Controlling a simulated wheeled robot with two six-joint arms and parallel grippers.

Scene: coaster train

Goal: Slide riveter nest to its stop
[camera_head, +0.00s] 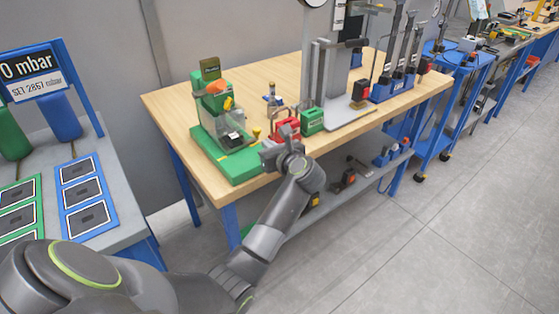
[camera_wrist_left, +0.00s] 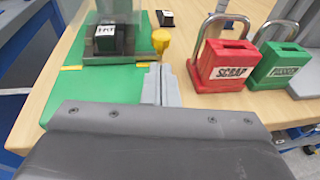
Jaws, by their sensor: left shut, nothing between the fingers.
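The green riveter (camera_head: 214,98) stands on a green base (camera_head: 238,168) at the left end of the wooden bench. A clear guard covers its front. Under it a dark block with a white label (camera_wrist_left: 106,37), probably the nest, sits on the base; it also shows in the head view (camera_head: 232,139). A yellow knob (camera_wrist_left: 160,38) stands just right of the block. My left gripper (camera_wrist_left: 161,84) is shut and empty, beside the base's right front edge, with the knob beyond its fingertips. I cannot tell whether it touches the base. My right gripper is not in view.
A red SCRAP padlock-shaped box (camera_wrist_left: 226,64) and a similar green box (camera_wrist_left: 282,68) stand close right of my left gripper. A grey press stand (camera_head: 347,116) and a blue tool rack (camera_head: 393,87) stand farther right. The wooden bench (camera_head: 168,97) is bare left of the riveter.

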